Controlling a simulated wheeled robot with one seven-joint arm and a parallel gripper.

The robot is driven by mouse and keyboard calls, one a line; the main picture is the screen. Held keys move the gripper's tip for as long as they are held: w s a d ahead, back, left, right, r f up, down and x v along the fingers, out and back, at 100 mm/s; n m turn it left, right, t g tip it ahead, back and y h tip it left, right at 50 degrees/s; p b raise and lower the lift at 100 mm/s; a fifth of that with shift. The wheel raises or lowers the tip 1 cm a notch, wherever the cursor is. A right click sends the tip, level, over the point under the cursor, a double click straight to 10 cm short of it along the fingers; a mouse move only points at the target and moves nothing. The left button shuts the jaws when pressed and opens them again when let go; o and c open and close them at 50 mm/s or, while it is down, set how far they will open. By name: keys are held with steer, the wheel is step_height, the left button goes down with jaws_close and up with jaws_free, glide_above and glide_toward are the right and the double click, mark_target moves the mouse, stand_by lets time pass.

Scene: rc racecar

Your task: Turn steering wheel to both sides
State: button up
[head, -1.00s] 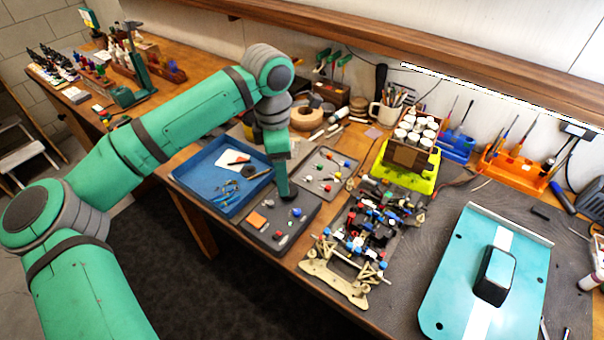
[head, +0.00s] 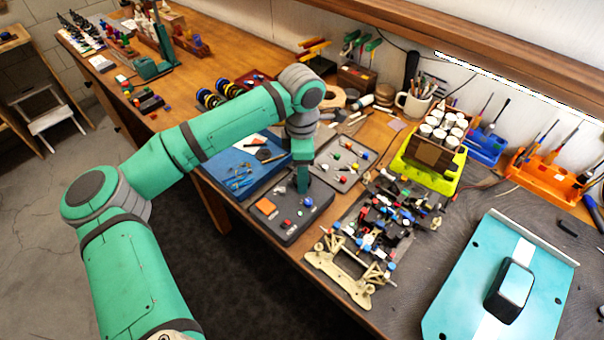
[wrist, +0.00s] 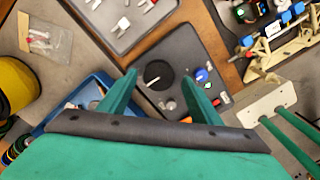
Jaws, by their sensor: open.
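A dark grey box (head: 289,226) with small coloured controls lies near the table's front edge. In the wrist view its top (wrist: 180,51) shows a round black knob with a white line (wrist: 158,74), which looks like the steering control. My gripper (wrist: 159,77) is open over this box, with one finger to each side of the knob. I cannot tell how far above it the fingertips are, and no contact shows. In the head view my gripper (head: 303,188) points down over the box and hides part of it. The racecar chassis (head: 370,235) lies to the right.
A blue tray with tools (head: 228,168) is left of the box, and a grey parts tray (head: 352,178) is behind it. The teal car body (head: 470,300) lies far right. A green-yellow holder with jars (head: 447,180) stands behind the chassis.

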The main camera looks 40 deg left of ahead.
steer(key=shift+w+f, duration=0.1)
steer(key=shift+f, duration=0.6)
steer(key=c, duration=1)
steer(key=shift+c, duration=0.2)
